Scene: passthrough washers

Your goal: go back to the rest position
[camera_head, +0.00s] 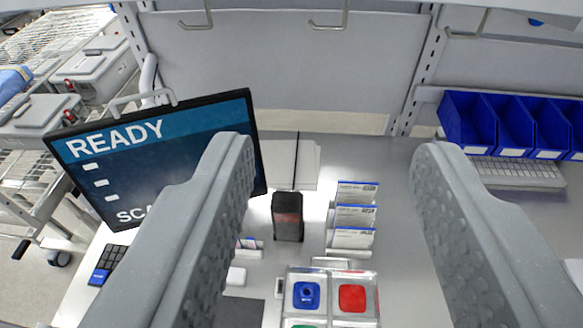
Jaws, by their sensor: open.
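My gripper (335,150) is open, with its two grey fingers reaching up from the bottom left and bottom right of the view. Nothing is between the fingertips. The space between them shows the workbench (400,215) below and beyond. The rest position itself is not marked by anything in view.
A monitor (160,155) reading READY stands at left. A black box-like device (287,216), a card rack (353,215) and a tray with coloured squares (330,297) stand between the fingers. Blue bins (515,122) and a keyboard (515,172) are at right. A panel with hooks (290,60) closes the back.

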